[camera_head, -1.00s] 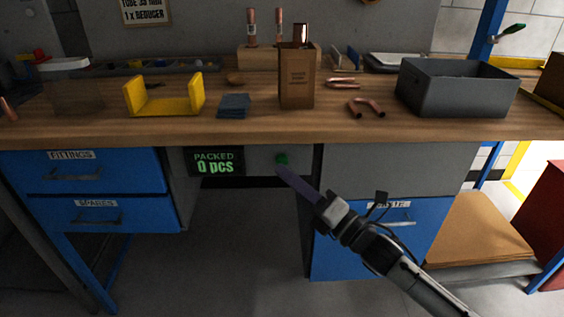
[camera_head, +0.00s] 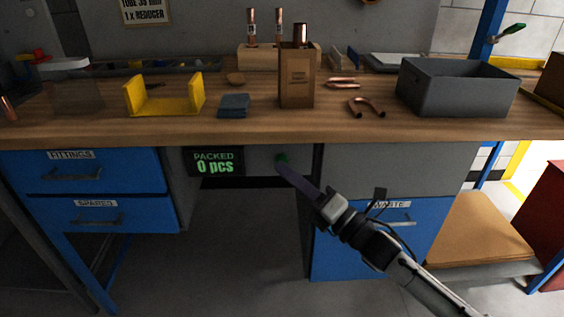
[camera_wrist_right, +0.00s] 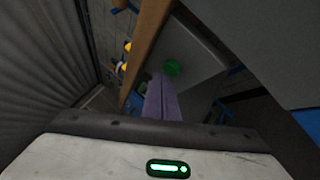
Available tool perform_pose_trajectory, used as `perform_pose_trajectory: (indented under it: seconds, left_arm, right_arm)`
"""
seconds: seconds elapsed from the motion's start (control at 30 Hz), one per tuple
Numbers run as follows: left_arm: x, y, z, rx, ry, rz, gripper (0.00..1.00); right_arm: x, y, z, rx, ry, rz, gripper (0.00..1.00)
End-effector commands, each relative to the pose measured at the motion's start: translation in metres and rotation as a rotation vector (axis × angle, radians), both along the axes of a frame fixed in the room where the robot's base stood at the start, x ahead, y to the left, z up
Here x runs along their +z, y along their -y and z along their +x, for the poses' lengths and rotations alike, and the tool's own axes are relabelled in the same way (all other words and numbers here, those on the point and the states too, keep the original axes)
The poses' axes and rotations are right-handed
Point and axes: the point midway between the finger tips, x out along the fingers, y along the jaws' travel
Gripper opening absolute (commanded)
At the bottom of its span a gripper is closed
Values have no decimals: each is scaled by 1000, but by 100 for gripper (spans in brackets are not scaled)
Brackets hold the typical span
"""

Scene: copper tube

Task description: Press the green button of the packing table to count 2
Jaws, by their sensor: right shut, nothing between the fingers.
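The green button (camera_head: 282,158) sits on the grey front panel under the tabletop, right of the counter display (camera_head: 215,162), which reads "PACKED 0 pcs". My right gripper (camera_head: 281,169) is shut and empty, its fingertips just below the button in the head view. In the right wrist view the green button (camera_wrist_right: 172,68) shows just beyond the tips of the shut purple-grey fingers (camera_wrist_right: 160,84). I cannot tell whether the tips touch the button. The packing table (camera_head: 420,132) has a wooden top. My left gripper is out of view.
On the tabletop stand a brown box (camera_head: 297,88) with a copper piece at its top, a yellow cradle (camera_head: 165,106), a grey bin (camera_head: 457,88) and copper bends (camera_head: 366,107). Blue drawers (camera_head: 95,172) flank an open knee space. The table's front edge overhangs the button.

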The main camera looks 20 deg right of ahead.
Motion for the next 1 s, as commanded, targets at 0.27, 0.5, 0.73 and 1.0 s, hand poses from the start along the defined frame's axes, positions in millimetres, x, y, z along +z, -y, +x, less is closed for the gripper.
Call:
perform_pose_trajectory:
  seconds: [0.27,0.5,0.73,1.0]
  left_arm:
    - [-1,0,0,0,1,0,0]
    - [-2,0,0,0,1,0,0]
    - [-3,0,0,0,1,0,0]
    - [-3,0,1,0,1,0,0]
  right_arm:
    - [0,1,3,0,0,-1,0]
    - [0,2,6,0,1,-1,0]
    - [0,2,9,0,2,-1,0]
    - [0,3,10,-1,0,-1,0]
